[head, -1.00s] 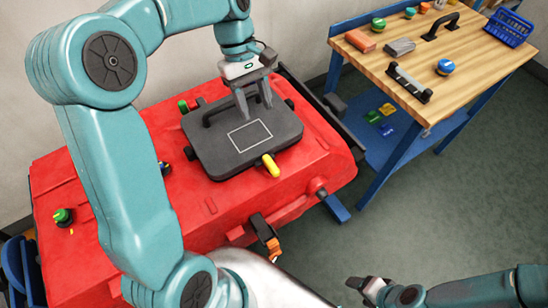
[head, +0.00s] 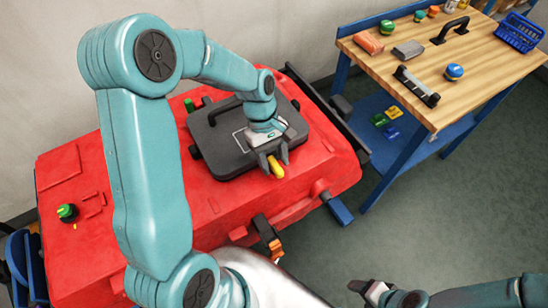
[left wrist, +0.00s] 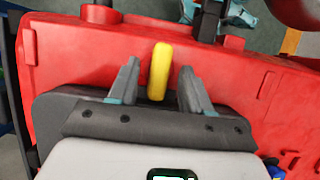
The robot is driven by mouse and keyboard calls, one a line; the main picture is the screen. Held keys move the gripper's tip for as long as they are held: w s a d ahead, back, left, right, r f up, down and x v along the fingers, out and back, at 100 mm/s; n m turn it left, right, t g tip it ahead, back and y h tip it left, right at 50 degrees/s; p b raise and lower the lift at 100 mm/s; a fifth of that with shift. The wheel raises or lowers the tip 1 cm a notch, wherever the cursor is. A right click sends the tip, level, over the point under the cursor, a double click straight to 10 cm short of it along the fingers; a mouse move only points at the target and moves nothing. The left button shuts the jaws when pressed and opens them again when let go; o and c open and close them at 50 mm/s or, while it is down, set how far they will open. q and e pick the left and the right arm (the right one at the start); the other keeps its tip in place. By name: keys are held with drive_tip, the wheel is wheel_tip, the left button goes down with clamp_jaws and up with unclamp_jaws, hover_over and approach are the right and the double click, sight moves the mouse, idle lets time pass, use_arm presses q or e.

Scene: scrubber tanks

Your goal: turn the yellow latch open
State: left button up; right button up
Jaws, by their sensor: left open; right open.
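The yellow latch (head: 276,167) sits at the front edge of the dark grey lid (head: 217,160) on the red tank. In the left wrist view the yellow latch (left wrist: 159,71) stands upright in the picture between the two fingers. My left gripper (head: 274,160) is open, with one finger on each side of the latch and a visible gap to both. The left wrist view also shows my left gripper (left wrist: 157,80). My right gripper (head: 364,287) is at the bottom of the head view, away from the tank; its fingers are small there.
The red tank body (head: 80,180) carries a green-topped knob (head: 67,212) at left. An orange and black clasp (head: 268,233) is on its front side. A wooden-topped workbench (head: 440,65) stands at right with tools and a blue basket (head: 517,32). Grey floor lies between.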

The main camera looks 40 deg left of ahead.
use_arm(q)
drive_tip(key=shift+d, duration=0.1)
drive_tip(key=shift+c, duration=1.2)
clamp_jaws()
drive_tip(key=shift+m, duration=0.3)
drive_tip(key=m+g+y, duration=0.1)
drive_tip(key=m, duration=0.3)
drive_tip(key=shift+w, duration=0.15)
drive_tip(key=m, duration=0.2)
drive_tip(key=m+g+y, duration=0.1)
drive_tip(key=m, duration=0.1)
drive_tip(key=shift+d+m+y, duration=0.15)
drive_tip(key=shift+m+y, duration=0.15)
drive_tip(key=shift+m, duration=0.1)
drive_tip(key=m+y, duration=0.1)
drive_tip(key=m, duration=0.3)
drive_tip(key=shift+w+d+m+g+y, duration=0.1)
drive_tip(key=shift+m+g+y, duration=0.2)
drive_tip(key=shift+y, duration=0.1)
drive_tip(key=shift+d+m+y+b, duration=0.1)
drive_tip(key=shift+m+y+b, duration=0.4)
drive_tip(key=shift+m, duration=1.4)
drive_tip(key=shift+m+y, duration=0.3)
